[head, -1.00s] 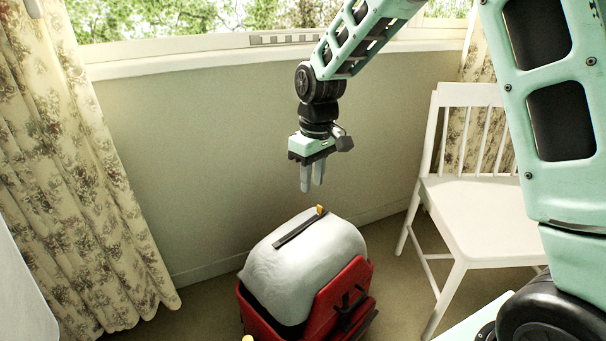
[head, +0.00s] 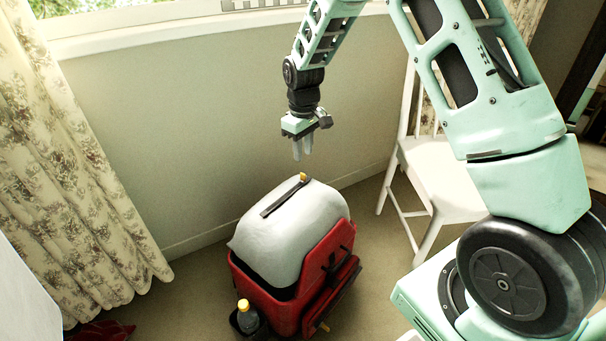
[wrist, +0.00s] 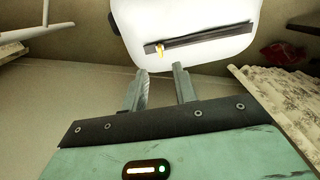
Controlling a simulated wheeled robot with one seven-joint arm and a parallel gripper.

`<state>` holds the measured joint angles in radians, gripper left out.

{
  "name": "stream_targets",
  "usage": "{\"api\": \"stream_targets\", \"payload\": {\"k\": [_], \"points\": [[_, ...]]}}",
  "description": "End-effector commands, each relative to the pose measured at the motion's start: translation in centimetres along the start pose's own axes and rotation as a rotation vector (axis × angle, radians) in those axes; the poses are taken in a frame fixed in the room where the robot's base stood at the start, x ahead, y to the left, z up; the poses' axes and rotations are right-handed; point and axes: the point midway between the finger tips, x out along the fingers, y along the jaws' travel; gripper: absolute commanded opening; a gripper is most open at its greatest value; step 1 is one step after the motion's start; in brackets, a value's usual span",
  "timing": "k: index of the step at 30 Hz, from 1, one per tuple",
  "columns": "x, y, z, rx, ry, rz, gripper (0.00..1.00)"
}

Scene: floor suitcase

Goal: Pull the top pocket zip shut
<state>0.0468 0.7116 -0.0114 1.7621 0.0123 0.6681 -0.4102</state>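The suitcase (head: 312,268) is red and stands on the floor with a bulging pale grey-white top (head: 285,232). The top pocket zip (head: 281,199) is a dark straight strip along that top, also seen in the wrist view (wrist: 205,37). Its yellow pull (head: 303,177) is at the strip's far end, near the wall; in the wrist view the pull (wrist: 159,50) is near the strip's left end. My gripper (head: 303,154) points down above the pull, apart from it. In the wrist view my gripper's fingers (wrist: 160,71) are parted with nothing between them.
A bottle with a yellow cap (head: 246,316) sits in a side holder of the suitcase. A second yellow tab (head: 322,327) shows low on its front. A white chair (head: 440,180) stands at right, a floral curtain (head: 75,170) at left. Bare floor lies around the suitcase.

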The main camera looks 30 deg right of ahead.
Motion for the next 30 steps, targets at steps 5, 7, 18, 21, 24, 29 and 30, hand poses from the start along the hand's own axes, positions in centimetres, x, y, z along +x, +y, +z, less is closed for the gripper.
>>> {"api": "stream_targets", "payload": {"k": [5, 7, 18, 21, 24, 29, 30], "points": [[4.0, 0.0, 0.1, 0.000, -0.002, -0.001, 0.28], [5.0, 0.0, 0.1, 0.000, -0.002, 0.000, 0.28], [7.3, 0.0, 0.0, 0.000, 0.000, 0.001, 0.28], [7.3, 0.0, 0.0, 0.000, 0.000, 0.001, 0.28], [7.3, 0.0, 0.0, 0.000, 0.000, 0.000, 0.28], [7.3, 0.0, 0.0, 0.000, 0.000, 0.000, 0.00], [7.3, 0.0, 0.0, 0.000, 0.000, 0.000, 0.00]]}}
